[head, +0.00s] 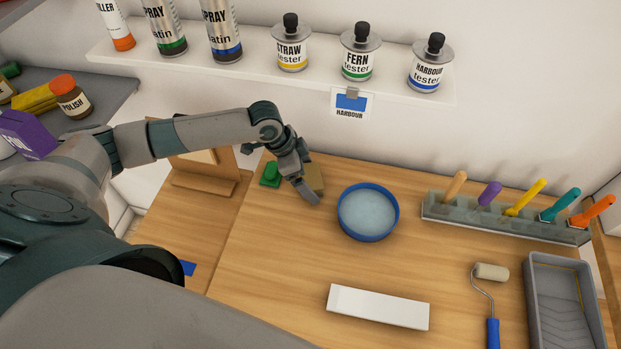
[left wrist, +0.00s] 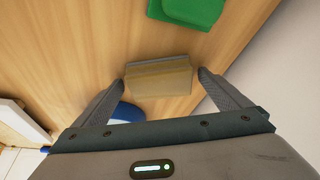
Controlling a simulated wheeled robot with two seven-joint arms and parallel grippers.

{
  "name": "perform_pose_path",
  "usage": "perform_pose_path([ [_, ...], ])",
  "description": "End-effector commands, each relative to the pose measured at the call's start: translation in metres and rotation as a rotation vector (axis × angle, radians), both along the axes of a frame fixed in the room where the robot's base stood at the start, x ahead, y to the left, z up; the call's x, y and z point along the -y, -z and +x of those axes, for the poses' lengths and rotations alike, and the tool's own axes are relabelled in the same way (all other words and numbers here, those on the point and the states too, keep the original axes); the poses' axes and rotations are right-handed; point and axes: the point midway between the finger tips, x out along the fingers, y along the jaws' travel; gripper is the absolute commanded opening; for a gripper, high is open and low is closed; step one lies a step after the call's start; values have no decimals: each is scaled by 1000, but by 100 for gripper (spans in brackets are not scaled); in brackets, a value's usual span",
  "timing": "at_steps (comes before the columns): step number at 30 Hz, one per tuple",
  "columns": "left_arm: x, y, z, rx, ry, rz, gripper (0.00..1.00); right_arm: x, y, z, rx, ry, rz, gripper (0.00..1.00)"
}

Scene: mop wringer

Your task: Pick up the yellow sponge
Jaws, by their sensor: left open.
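The sponge (head: 317,176) is a dull yellow-brown block on the wooden worktop, left of the blue-rimmed bowl. In the head view my left gripper (head: 309,192) hangs over it and hides part of it. In the left wrist view the sponge (left wrist: 158,80) lies between the two spread fingertips of my left gripper (left wrist: 161,79), with a gap that looks small on each side. The gripper is open and empty. I cannot tell exactly how high the fingertips are above the worktop. My right gripper is not in view.
A green block (head: 270,174) lies just left of the sponge. The round blue bowl (head: 368,212) stands close on the right. A white box (head: 378,307), a roller (head: 491,272), a grey tray (head: 556,300) and a rack of handled tools (head: 500,222) are further right.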

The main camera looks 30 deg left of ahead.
Motion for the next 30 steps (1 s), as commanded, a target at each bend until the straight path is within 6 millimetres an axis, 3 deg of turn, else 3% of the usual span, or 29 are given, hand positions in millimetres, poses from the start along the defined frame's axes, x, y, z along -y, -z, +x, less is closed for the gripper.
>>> perform_pose_path([
  [6,0,0,0,0,0,0,96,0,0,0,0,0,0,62],
  [12,0,0,0,0,0,0,53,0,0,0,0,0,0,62],
  [23,0,-2,0,1,0,1,49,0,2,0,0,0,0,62],
  [30,0,-17,1,4,1,1,49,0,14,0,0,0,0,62],
])
